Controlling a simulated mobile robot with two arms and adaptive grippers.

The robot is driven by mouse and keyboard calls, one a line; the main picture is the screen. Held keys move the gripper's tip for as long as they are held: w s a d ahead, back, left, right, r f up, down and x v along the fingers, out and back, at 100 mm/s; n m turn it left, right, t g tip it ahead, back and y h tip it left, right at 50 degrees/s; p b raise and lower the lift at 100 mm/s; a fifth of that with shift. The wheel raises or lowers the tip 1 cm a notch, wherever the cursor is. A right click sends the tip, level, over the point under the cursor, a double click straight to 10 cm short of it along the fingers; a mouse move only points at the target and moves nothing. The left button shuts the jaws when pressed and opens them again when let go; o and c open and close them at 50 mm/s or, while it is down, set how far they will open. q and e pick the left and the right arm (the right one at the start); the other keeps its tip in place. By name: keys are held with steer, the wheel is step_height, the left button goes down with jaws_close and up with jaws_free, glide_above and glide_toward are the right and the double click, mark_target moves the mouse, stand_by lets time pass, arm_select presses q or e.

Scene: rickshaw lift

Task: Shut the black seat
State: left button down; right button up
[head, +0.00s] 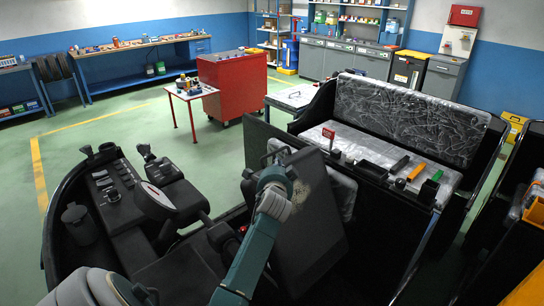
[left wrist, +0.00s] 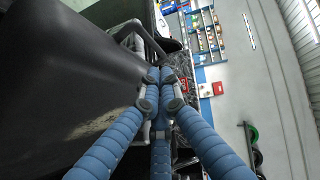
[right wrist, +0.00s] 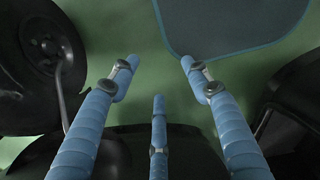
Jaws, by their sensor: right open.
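The black seat (head: 312,235) stands raised and tilted in the middle of the rickshaw in the head view, behind my teal left arm. A dark smooth surface, apparently this seat, fills the left of the left wrist view (left wrist: 70,75). My left gripper (left wrist: 160,78) has its blue fingers drawn together beside that surface. I see nothing between the fingertips, and in the head view they are hidden or hard to make out. My right gripper (right wrist: 155,80) is open and empty, over green floor and dark rickshaw parts.
The steering wheel (head: 153,200) and black dashboard (head: 105,185) are left of the seat. Behind it is a wrapped passenger bench (head: 410,120), with tools on a ledge. A red cabinet (head: 233,85) and small table (head: 190,92) stand farther back. Green floor (head: 120,120) is clear at left.

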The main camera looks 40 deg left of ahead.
mark_target(273, 153)
arm_select(q)
steer(key=x, duration=0.3)
steer(key=shift+w+a+p, duration=0.15)
steer(key=shift+w+p, duration=0.1)
steer(key=shift+p, duration=0.1)
steer(key=a, duration=0.1)
steer(key=a+p, duration=0.1)
steer(key=a+f, duration=0.1)
steer(key=shift+w, duration=0.3)
steer(key=shift+s+a+f+p, duration=0.1)
steer(key=shift+a+p, duration=0.2)
steer(key=shift+a, duration=0.15)
arm_select(e)
steer(key=r, duration=0.1)
steer(key=w+d+r, duration=0.1)
steer(key=shift+w+r, duration=0.1)
steer(key=shift+r, duration=0.25)
arm_select(q)
steer(key=shift+f, duration=0.1)
